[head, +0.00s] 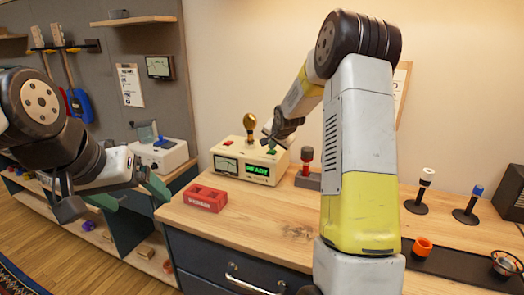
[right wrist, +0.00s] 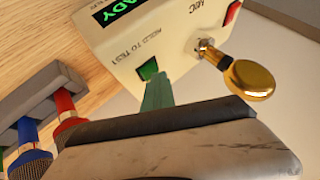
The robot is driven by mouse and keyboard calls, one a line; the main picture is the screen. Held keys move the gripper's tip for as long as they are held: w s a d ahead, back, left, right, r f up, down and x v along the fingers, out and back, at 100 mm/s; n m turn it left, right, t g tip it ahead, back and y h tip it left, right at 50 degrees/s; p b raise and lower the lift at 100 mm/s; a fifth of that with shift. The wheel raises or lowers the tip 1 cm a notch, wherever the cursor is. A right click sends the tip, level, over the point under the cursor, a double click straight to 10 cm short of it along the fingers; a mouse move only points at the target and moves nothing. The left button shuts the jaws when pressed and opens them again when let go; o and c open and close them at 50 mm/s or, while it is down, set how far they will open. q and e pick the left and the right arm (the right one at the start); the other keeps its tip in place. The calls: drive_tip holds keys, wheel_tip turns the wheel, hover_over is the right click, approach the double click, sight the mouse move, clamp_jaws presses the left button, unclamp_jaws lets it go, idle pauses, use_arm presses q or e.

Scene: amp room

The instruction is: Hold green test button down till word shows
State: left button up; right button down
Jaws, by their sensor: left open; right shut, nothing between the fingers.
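The cream tester box (head: 240,179) stands on the wooden bench, with a needle meter and a small screen (head: 257,170) on its front. The screen shows the word READY in green letters; its end also shows in the right wrist view (right wrist: 122,8). The green button (right wrist: 148,68) is on the top, beside the label "HOLD TO TEST". My right gripper (head: 269,142) is shut and empty, with its green fingertips at the button; they appear to touch it. How far the button is pressed I cannot tell. My left gripper (head: 115,197) is open and empty, left of the bench.
A gold-topped lever (head: 250,123) and a red switch (head: 253,142) are on the box near my right gripper. A microphone rack (right wrist: 35,108) stands beside the box.

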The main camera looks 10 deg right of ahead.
sight(272, 152)
idle(0.7)
drive_tip(key=shift+r, duration=0.9)
drive_tip(key=shift+r, duration=0.1)
drive_tip(key=shift+r, duration=2.45)
drive_tip(key=s+a+r+n+g, duration=0.1)
drive_tip(key=s+a+r+n, duration=0.15)
drive_tip(key=s, duration=0.75)
drive_tip(key=s+a+r+n, duration=0.1)
drive_tip(key=s+r+n, duration=0.15)
drive_tip(key=s, duration=0.75)
drive_tip(key=s+a+r+n+g, duration=0.15)
drive_tip(key=s+r, duration=0.25)
drive_tip(key=s, duration=0.6)
drive_tip(key=s+a+f+n+y, duration=0.1)
drive_tip(key=s+f, duration=0.1)
drive_tip(key=s, duration=0.4)
drive_tip(key=s+a+f+n, duration=0.1)
drive_tip(key=s+a, duration=0.1)
drive_tip(key=s, duration=0.5)
drive_tip(key=shift+f+n+y, duration=0.35)
drive_tip(key=shift+f+y, duration=0.05)
drive_tip(key=shift+s+g, duration=0.1)
drive_tip(key=shift+g, duration=0.15)
